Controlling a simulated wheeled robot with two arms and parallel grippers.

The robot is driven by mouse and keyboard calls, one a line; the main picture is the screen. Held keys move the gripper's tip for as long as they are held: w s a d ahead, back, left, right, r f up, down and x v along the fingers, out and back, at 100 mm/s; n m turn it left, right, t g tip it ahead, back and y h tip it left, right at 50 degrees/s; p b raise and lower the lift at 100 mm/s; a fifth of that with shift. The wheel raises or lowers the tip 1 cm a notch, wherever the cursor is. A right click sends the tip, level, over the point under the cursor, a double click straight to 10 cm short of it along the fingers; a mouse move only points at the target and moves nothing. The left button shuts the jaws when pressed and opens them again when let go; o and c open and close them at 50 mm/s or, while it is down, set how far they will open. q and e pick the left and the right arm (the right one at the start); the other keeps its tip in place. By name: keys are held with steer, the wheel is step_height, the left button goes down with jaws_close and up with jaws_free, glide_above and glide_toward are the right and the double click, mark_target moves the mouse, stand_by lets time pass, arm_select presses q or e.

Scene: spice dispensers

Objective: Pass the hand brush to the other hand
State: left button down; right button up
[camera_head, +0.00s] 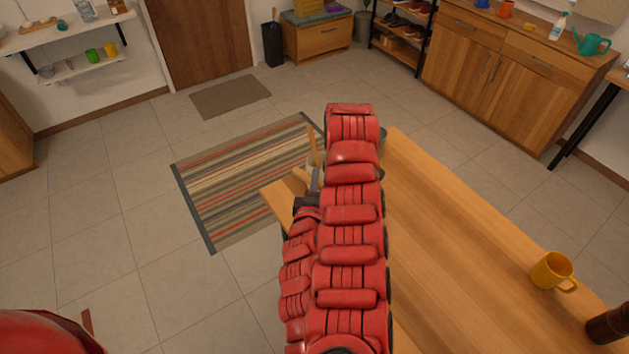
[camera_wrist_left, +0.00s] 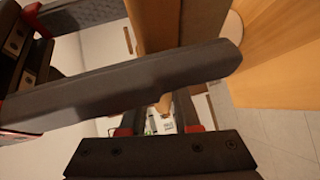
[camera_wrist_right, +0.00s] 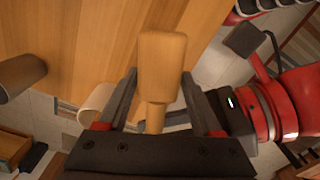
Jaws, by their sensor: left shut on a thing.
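The wooden hand brush (camera_wrist_right: 162,65) shows end-on in the right wrist view, a wide block with a narrower stem, between the fingers of my right gripper (camera_wrist_right: 158,75). Whether those fingers press on it is unclear. My left gripper (camera_head: 313,185) is shut on the brush, beside the table's far left corner; a large red arm covers much of it in the head view. In the left wrist view, the wooden brush (camera_wrist_left: 155,25) passes behind a dark finger that crosses the picture.
The wooden table (camera_head: 450,230) stretches to the right, with its middle bare. A yellow mug (camera_head: 552,271) and a dark brown bottle-like thing (camera_head: 607,325) stand near its right edge. A striped rug (camera_head: 215,190) lies on the floor to the left. Cabinets (camera_head: 500,70) stand behind.

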steer(key=o, duration=0.3)
steer(key=shift+r, duration=0.1)
